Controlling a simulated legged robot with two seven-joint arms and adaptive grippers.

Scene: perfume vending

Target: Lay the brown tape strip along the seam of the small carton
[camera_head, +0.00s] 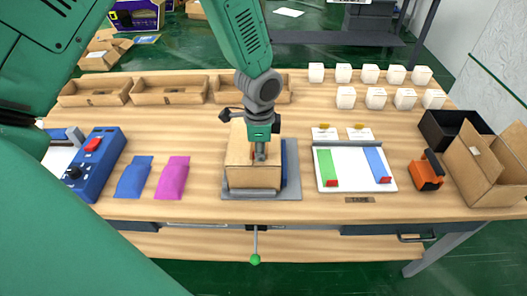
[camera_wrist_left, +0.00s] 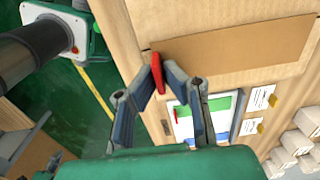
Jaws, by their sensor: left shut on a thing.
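The small carton (camera_head: 252,176) sits on a grey plate (camera_head: 292,182) in the middle of the table. My left gripper (camera_head: 260,156) points down over the carton's top. In the left wrist view its fingers (camera_wrist_left: 160,82) are shut on the red tab (camera_wrist_left: 158,72) at the end of the brown tape strip (camera_wrist_left: 238,48). The strip stretches flat across the carton's top face (camera_wrist_left: 190,22); I cannot tell if its whole length touches. In the head view the gripper hides most of the strip. My right gripper is not in view.
A white tray (camera_head: 358,184) with a green and a blue strip lies right of the carton. An orange tape dispenser (camera_head: 427,172) and open box (camera_head: 487,165) stand farther right. Blue and magenta pouches (camera_head: 172,178) lie left. White boxes (camera_head: 375,98) line the back right.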

